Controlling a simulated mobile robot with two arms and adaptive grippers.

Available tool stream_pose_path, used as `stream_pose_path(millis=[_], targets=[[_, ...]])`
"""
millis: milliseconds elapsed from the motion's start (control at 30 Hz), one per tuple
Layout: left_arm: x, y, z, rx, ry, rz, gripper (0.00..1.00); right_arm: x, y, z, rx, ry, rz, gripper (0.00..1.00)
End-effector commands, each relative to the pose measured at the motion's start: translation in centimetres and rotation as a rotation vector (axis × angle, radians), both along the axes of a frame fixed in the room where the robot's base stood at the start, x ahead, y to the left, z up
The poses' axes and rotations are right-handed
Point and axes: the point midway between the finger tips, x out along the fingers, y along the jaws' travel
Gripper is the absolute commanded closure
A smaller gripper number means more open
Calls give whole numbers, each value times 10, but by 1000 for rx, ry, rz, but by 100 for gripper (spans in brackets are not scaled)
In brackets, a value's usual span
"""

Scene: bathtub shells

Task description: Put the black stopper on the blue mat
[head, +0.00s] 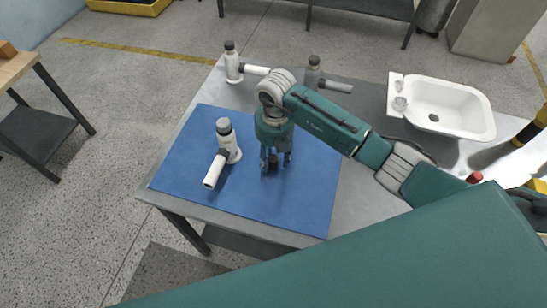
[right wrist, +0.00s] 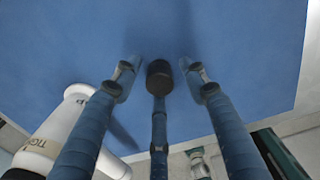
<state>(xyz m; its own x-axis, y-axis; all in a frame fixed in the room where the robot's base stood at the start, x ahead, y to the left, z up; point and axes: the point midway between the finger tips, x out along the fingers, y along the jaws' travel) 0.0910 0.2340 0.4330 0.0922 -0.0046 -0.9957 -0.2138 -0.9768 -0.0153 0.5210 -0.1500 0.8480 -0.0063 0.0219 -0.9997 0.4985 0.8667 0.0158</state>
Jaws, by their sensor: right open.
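The blue mat (head: 300,205) lies flat on a grey metal table, and its blue surface fills most of the right wrist view (right wrist: 240,45). My right gripper (head: 275,163) points down over the middle of the mat, its fingers close to the surface. In the right wrist view its fingers (right wrist: 160,85) are spread apart. The black stopper (right wrist: 158,75), a short dark cylinder, is between them and clear of both side fingers. It is a small dark spot in the head view (head: 273,161). It looks at or close to the mat; exact contact cannot be told. My left gripper is not in view.
A white angled part with a dark cap (head: 225,155) stands on the mat left of my gripper. Two similar parts stand behind the mat, one left (head: 235,65) and one right (head: 314,75). A white basin (head: 455,105) is at the table's right. The mat's front is clear.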

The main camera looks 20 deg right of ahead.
Motion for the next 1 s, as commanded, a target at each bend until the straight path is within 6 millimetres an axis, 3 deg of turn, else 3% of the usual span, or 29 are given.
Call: stream_pose_path(millis=[533, 700, 1000], targets=[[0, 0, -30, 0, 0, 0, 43, 2, -3, 101, 0, -6, 0, 57], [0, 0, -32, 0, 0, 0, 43, 2, -3, 115, -1, -3, 0, 57], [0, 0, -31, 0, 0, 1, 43, 1, -3, 117, 0, -1, 0, 57]])
